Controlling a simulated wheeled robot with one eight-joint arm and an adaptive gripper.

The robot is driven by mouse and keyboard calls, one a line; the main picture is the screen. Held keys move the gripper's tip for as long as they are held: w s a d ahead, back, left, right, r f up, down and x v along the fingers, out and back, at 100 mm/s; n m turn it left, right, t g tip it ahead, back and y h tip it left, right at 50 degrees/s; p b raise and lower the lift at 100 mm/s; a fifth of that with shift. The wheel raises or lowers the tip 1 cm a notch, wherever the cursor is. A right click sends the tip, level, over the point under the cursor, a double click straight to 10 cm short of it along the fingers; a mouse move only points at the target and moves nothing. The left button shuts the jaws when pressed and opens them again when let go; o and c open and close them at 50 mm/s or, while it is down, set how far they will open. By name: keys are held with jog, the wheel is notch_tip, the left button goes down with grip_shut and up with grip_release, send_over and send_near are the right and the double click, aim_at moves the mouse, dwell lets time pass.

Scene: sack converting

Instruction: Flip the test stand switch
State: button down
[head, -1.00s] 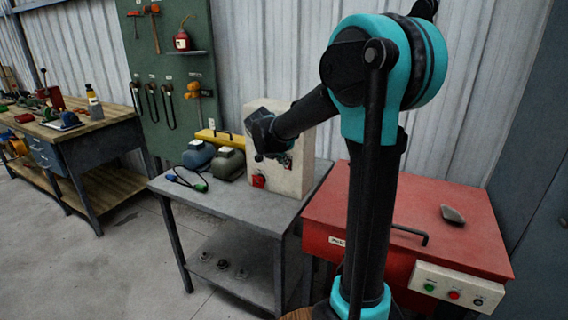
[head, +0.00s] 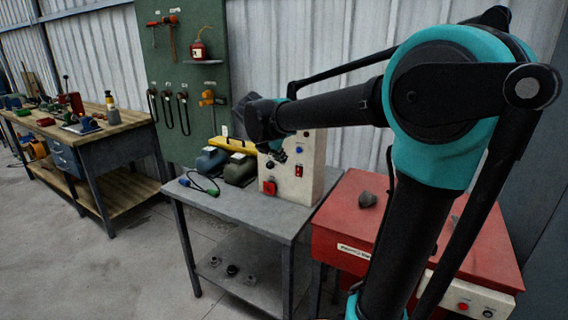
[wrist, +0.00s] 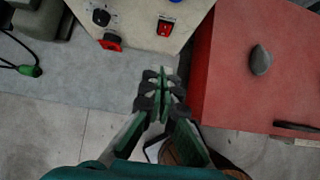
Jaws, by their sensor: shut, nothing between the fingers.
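The test stand is a cream box (head: 311,178) on a grey table. In the head view its front shows a red switch (head: 299,171), a blue button (head: 298,150) and a red square part (head: 269,187). The red switch (wrist: 166,25) also shows near the top of the wrist view, beside a black knob (wrist: 101,17). My gripper (wrist: 163,82) is shut and empty, apart from the switch, which lies beyond its fingertips in the wrist view. In the head view my gripper (head: 278,153) hangs by the box's upper left and hides part of its face.
The grey table (head: 238,208) holds dark rounded items (head: 239,169) and a cable with blue and green ends (head: 200,186). A red cabinet (head: 350,208) with a grey lump (head: 367,199) stands to the right. A workbench (head: 98,135) stands farther left.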

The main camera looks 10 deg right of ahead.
aim_at(298, 172)
dwell(0.3)
jog(key=shift+s+a+f, duration=0.2)
jog(key=shift+f, duration=0.5)
jog(key=shift+w+d+r+x, duration=0.25)
jog(key=shift+w+r+x, duration=0.05)
jog(key=shift+x, duration=1.85)
jog(key=shift+w+d+r+x, duration=0.25)
jog(key=shift+r+x, duration=0.05)
jog(key=shift+x, duration=1.85)
jog(key=shift+w+d+r+x, duration=0.25)
jog(key=shift+w+r+x, duration=0.05)
jog(key=shift+x, duration=1.85)
